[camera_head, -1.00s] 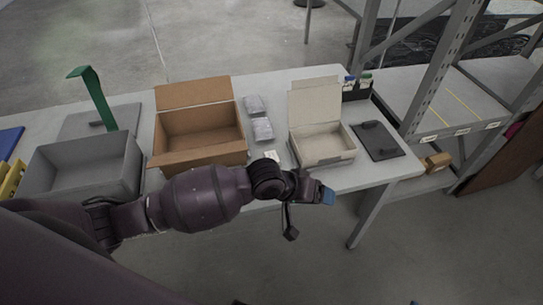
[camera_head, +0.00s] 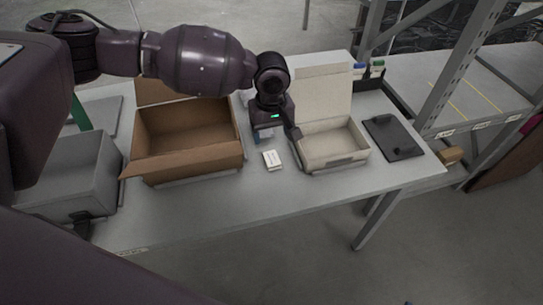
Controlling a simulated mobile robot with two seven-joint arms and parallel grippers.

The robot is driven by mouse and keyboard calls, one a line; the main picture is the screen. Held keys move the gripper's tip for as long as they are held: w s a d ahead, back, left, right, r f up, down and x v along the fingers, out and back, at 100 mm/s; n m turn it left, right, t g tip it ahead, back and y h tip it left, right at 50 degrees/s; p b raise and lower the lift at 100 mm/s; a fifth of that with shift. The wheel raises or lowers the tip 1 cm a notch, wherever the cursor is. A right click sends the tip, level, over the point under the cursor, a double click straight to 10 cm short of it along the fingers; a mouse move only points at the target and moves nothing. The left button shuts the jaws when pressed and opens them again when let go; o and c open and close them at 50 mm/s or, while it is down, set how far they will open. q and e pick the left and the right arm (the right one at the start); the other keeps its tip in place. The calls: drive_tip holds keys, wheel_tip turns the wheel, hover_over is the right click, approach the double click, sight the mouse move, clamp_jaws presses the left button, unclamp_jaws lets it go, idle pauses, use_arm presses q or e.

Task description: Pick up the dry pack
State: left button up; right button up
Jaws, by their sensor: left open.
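A small white packet with dark print (camera_head: 271,160) lies flat on the table between the brown box and the white box; it may be the dry pack, but I cannot read it. My left gripper (camera_head: 279,137) points down just behind the packet, between the two boxes. It is open, apart from the packet, with one dark finger close to the white box's left wall. Two grey wrapped packs seen earlier behind this spot are now hidden by my left arm and gripper. My right gripper is not in view.
An open brown carton (camera_head: 187,165) stands to the left, an open white box (camera_head: 334,160) to the right. A grey bin (camera_head: 65,180) is at the far left. The table's front strip (camera_head: 215,205) is clear.

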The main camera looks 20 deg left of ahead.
use_arm(q)
drive_tip(key=b, duration=0.2)
hover_over(272, 159)
wheel_tip(272, 159, down, 5)
drive_tip(key=shift+s+a+f, duration=0.1)
drive_tip(key=shift+s, duration=0.05)
wheel_tip(272, 159, down, 5)
drive_tip(key=shift+r+b, duration=0.2)
drive_tip(key=shift+b, duration=0.35)
drive_tip(key=shift+f, duration=0.4)
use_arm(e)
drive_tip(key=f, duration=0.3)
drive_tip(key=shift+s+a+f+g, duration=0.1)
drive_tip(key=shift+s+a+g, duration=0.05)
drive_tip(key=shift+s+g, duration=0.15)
use_arm(q)
drive_tip(key=shift+c, duration=0.3)
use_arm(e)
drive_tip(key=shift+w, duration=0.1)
use_arm(q)
drive_tip(key=c, duration=0.9)
